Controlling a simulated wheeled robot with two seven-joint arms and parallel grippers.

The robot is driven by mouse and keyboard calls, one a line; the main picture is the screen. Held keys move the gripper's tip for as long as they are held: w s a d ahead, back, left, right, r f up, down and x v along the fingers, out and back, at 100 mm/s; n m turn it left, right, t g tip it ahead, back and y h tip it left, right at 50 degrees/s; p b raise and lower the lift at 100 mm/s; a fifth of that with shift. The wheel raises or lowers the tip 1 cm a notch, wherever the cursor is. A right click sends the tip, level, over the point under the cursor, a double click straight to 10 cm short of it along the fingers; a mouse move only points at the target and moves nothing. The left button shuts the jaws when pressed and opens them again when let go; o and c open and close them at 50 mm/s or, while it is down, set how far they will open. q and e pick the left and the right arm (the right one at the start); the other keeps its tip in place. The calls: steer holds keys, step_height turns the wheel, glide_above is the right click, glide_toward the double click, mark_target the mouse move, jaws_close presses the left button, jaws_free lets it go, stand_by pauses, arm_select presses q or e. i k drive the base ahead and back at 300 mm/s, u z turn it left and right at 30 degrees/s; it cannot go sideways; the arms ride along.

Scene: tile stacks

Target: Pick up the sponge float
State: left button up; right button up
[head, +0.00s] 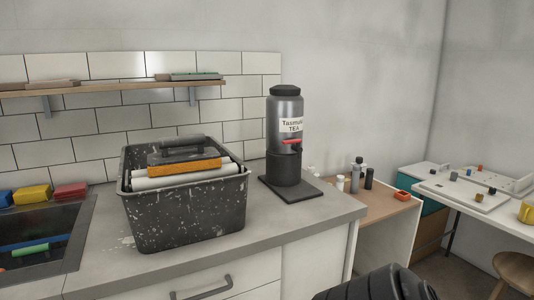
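What looks like the sponge float (185,166) lies on top of the load in a dark, paint-spattered tub (190,217) on the grey counter. It has a grey handle on top, a dark plate and an orange layer along its front edge. White rolls or bars (180,179) lie under it in the tub, and the tub walls hide what is lower down. Neither gripper shows in the head view.
A tea dispenser (285,135) on a dark base stands right of the tub. A sink (40,245) and coloured sponges or blocks (32,194) are at left. A shelf (110,88) hangs above. A lower desk (385,208) with small bottles and a white table (465,190) are at right.

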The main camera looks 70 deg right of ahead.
mark_target(201, 158)
steer(key=z, duration=2.05)
